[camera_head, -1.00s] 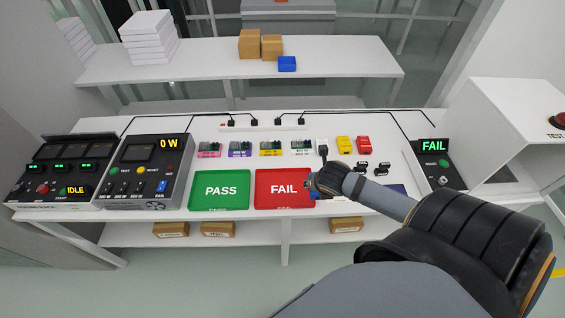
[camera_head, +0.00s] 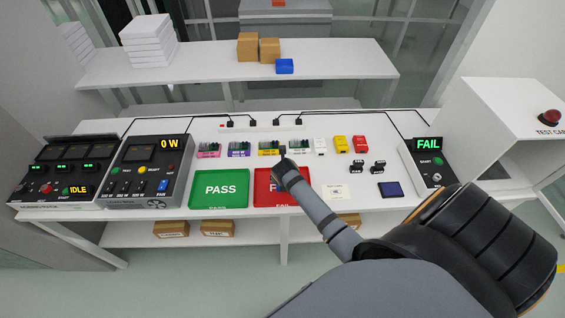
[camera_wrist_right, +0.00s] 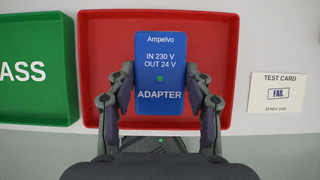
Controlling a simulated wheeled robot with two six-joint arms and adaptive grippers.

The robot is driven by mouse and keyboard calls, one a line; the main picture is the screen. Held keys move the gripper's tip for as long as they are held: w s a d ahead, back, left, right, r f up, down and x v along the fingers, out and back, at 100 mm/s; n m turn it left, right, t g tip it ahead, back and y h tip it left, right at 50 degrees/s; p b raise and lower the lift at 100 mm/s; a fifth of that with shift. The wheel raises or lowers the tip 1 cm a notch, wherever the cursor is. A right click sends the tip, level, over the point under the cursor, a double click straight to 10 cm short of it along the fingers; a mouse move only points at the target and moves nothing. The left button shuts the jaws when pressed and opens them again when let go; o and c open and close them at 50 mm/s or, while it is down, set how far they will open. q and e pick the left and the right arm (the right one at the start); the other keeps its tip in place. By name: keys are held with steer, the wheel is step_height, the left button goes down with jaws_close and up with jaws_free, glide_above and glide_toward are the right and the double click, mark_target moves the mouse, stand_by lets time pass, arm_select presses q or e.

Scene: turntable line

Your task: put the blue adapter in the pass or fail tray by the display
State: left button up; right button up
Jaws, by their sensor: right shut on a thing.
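My right gripper (camera_wrist_right: 160,78) is shut on the blue adapter (camera_wrist_right: 160,60), labelled "IN 230 V OUT 24 V", with one finger on each side. In the right wrist view the adapter is over the red FAIL tray (camera_wrist_right: 225,30); whether it touches the tray floor I cannot tell. In the head view my right gripper (camera_head: 285,168) is over the FAIL tray (camera_head: 262,200), hiding the adapter and part of the lettering. The green PASS tray (camera_head: 219,203) is empty, to the left. The display (camera_head: 429,143) at the right reads FAIL in green. My left gripper is out of view.
A dark blue square (camera_head: 391,189) lies farther right. A meter (camera_head: 160,155) reads 0 W.

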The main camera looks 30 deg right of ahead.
steer(key=shift+w+f, duration=0.15)
steer(key=shift+f, duration=0.05)
step_height(320, 180, down, 3)
steer(key=shift+r, duration=0.2)
steer(key=shift+a+f, duration=0.1)
steer(key=shift+f, duration=0.15)
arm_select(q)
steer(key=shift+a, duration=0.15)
arm_select(e)
steer(key=shift+f, duration=0.15)
steer(key=o, duration=1.3)
steer(key=shift+o, duration=0.2)
